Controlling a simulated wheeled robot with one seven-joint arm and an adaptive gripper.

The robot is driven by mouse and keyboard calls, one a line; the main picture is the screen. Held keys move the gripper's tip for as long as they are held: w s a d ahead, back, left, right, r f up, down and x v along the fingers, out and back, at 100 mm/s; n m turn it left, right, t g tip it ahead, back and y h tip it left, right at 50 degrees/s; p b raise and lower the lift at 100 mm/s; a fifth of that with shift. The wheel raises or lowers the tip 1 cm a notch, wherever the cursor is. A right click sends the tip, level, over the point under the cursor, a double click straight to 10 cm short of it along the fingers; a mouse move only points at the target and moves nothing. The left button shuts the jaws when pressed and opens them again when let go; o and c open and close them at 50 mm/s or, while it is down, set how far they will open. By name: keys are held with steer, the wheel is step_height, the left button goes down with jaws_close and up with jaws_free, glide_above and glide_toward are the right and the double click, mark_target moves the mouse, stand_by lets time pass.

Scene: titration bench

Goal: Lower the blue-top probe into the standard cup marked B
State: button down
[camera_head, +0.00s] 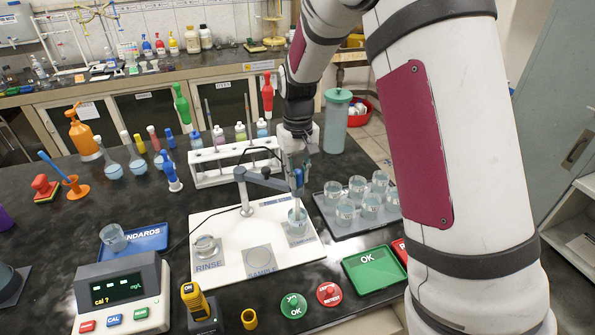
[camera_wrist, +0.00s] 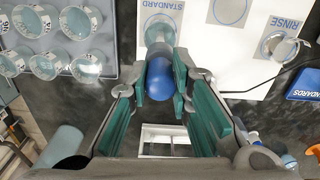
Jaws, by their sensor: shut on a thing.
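My gripper (camera_head: 297,150) is shut on the blue-top probe (camera_head: 298,180), which hangs roughly upright at the right of the white board. In the wrist view its blue top (camera_wrist: 157,80) sits between the green pads of my gripper (camera_wrist: 165,90). A clear cup (camera_head: 297,221) stands on the STANDARD spot directly below the probe; it also shows in the wrist view (camera_wrist: 160,32). The probe's lower end overlaps this cup in the head view, and I cannot tell how deep it is. No letter is readable on this cup.
The white board (camera_head: 225,270) also has RINSE and SAMPLE spots, with a small beaker (camera_head: 206,248) on RINSE. A grey tray (camera_head: 335,229) of several cups stands close on the right. A jointed stand arm (camera_head: 268,180) reaches toward the probe. The meter (camera_head: 118,290) reads "cal ?".

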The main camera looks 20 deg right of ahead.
steer(key=c, duration=1.4)
jaws_free()
step_height(320, 180, up, 12)
steer(key=s+r+t, duration=0.3)
steer(key=s+r, duration=0.6)
steer(key=s, duration=0.4)
steer(key=s+t, duration=0.1)
steer(key=s, duration=0.9)
steer(key=s+m+t, duration=0.1)
steer(key=s, duration=0.4)
steer(key=shift+f+t, duration=0.25)
steer(key=shift+t, duration=0.05)
